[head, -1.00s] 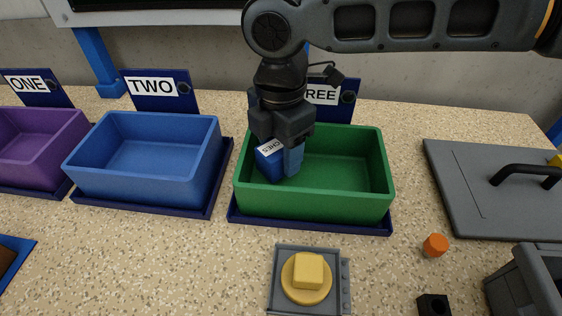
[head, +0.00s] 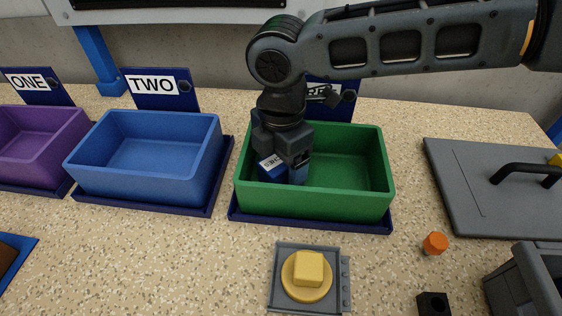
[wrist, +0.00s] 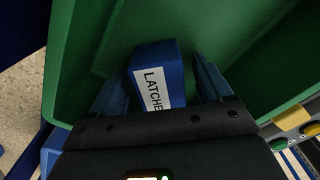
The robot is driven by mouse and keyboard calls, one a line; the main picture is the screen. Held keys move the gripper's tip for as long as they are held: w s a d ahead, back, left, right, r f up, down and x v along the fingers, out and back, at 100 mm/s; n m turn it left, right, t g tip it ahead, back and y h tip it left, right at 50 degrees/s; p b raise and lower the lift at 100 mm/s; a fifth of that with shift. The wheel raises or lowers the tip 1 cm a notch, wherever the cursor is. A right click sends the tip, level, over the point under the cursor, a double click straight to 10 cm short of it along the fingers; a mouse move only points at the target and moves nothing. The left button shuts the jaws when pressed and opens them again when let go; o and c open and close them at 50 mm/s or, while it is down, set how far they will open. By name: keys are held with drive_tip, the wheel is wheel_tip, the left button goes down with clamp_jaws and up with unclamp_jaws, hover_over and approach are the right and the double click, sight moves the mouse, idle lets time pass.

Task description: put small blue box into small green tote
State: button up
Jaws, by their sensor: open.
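The small blue box (head: 271,168) with a white label is inside the small green tote (head: 315,207), near its left end. In the wrist view the box (wrist: 159,75) shows part of its label, "LATCHE", and lies between the fingers. My gripper (head: 285,172) reaches down into the tote around the box. In the wrist view my gripper (wrist: 160,85) is open, with gaps between the box and both fingers. The tote's floor (wrist: 235,35) shows around the box. Whether the box rests fully on the floor is hard to tell.
A blue tote (head: 143,189) under sign TWO and a purple tote (head: 32,150) under sign ONE stand to the left. A yellow knob on a grey plate (head: 307,278) is in front. A grey lid (head: 480,205) and an orange piece (head: 435,243) lie to the right.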

drive_tip(key=shift+r, duration=0.15)
wheel_tip(320, 180, up, 12)
idle(0.6)
idle(4.6)
